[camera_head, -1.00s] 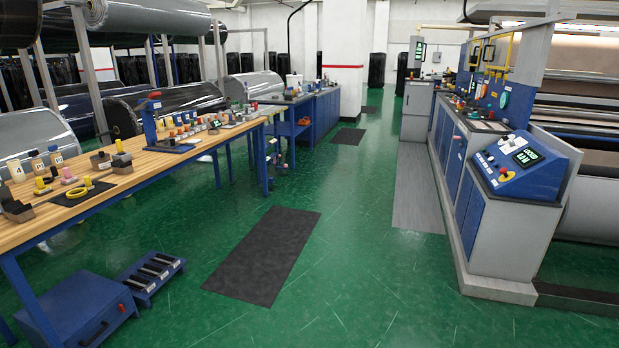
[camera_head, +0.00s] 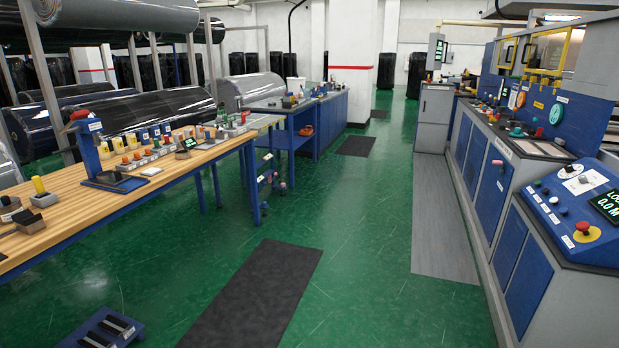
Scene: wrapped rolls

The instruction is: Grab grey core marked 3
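My gripper is not in view. A wooden workbench (camera_head: 75,215) with blue legs runs along the left side. A row of small cylinders with labels (camera_head: 143,136) stands at its back edge, but they are too small to read. I cannot make out a grey core marked 3 among the things in view. The near left end of the bench is cut off by the picture's edge.
A blue stand (camera_head: 88,150) and grey blocks (camera_head: 28,222) are on the bench. A low blue rack (camera_head: 75,340) sits on the floor at the bottom left. A control console (camera_head: 580,212) lines the right. The green aisle between, with a dark mat (camera_head: 255,295), is clear.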

